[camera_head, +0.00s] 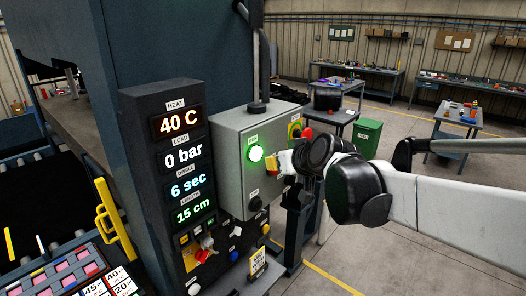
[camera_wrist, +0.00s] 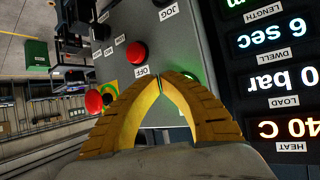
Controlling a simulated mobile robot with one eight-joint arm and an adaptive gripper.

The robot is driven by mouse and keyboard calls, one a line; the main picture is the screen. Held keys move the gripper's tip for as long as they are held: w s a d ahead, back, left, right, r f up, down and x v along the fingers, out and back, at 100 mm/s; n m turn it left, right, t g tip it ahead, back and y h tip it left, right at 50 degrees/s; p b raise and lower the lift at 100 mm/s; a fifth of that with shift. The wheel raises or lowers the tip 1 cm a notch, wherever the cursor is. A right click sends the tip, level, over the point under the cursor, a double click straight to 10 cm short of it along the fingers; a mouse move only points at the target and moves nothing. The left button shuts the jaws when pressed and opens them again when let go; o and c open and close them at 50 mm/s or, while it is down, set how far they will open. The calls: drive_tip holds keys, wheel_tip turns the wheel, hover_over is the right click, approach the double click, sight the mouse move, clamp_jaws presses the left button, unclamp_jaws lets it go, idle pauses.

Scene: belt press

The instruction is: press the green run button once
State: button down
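The green run button (camera_head: 256,153) glows on the front of a grey control box (camera_head: 231,182), under a small label. In the wrist view the green button (camera_wrist: 190,77) is mostly hidden behind the right finger. My gripper (camera_head: 271,164) is just right of the button in the head view, in front of the box. In the wrist view my gripper (camera_wrist: 160,78) has its two yellow fingers meeting at the tips, with nothing visible between them. I cannot tell whether the tips touch the box.
A red button (camera_wrist: 133,51) labelled OFF is just left of the fingertips. A red mushroom button (camera_head: 307,133) sits on the box's right side. A black display panel (camera_head: 165,101) stands left of the box, showing 40 C, 0 bar, 6 sec and 15 cm.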

drive_tip(key=shift+s+d, duration=1.05)
drive_tip(key=shift+d, duration=0.25)
drive_tip(key=s+d+f+m+g+h+b, duration=0.1)
drive_tip(key=s+d+f+h+b, duration=0.1)
drive_tip(key=s+d+f+b, duration=0.3)
drive_tip(key=s+d+f+m+g+h+b, duration=0.1)
drive_tip(key=s+d+f+b, duration=0.4)
drive_tip(key=s+f+b, duration=0.7)
drive_tip(key=s+d+f+m+g+h+b, duration=0.1)
drive_tip(key=s+d+f+b, duration=0.5)
drive_tip(key=f+b, duration=1.3)
drive_tip(key=s+f+m+h, duration=0.1)
drive_tip(key=s+f+m, duration=0.1)
drive_tip(key=f, duration=0.9)
drive_tip(key=shift+s+f+g+h, duration=0.35)
drive_tip(key=shift+s+g+h, duration=0.05)
drive_tip(key=shift+s, duration=0.45)
